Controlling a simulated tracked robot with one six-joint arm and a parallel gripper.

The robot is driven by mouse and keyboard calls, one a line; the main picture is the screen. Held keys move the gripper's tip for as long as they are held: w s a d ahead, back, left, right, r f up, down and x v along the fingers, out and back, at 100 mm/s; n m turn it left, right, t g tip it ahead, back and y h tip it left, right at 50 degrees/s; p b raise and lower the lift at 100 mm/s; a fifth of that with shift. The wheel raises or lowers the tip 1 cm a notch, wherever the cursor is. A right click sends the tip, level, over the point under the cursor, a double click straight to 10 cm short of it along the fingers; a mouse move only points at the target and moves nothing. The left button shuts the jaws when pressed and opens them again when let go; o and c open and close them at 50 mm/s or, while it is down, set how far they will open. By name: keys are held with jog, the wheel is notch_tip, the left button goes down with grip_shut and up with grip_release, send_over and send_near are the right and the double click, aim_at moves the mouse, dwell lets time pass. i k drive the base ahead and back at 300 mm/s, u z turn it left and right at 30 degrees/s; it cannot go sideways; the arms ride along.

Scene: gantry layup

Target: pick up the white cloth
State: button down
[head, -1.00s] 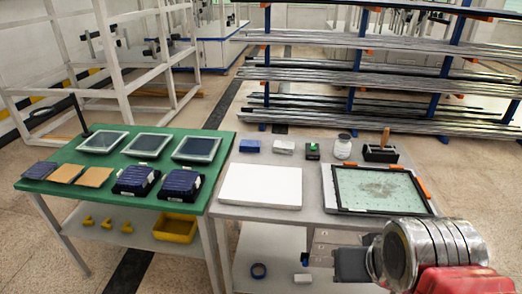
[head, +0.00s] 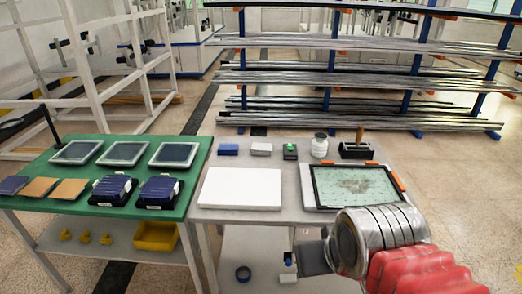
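A small folded white cloth-like piece (head: 261,149) lies at the back of the grey table (head: 231,218), between a blue block and a small dark box with a green top. It is small in the view, so I cannot be sure of its material. My gripper (head: 311,259) is low in front of the grey table, at the end of my arm at the lower right. It is well apart from the white piece. Its fingertips do not show clearly, and I cannot tell whether they are open or shut.
A large white slab (head: 240,188) and a black-framed glass panel (head: 354,186) fill the front of the grey table. A blue block (head: 228,149), a jar (head: 319,146) and a black holder (head: 356,150) stand behind. A green table (head: 140,180) adjoins left.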

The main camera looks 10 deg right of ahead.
aim_at(257, 148)
jog(key=z, duration=0.05)
jog(key=i, duration=0.95)
jog(key=u, duration=0.05)
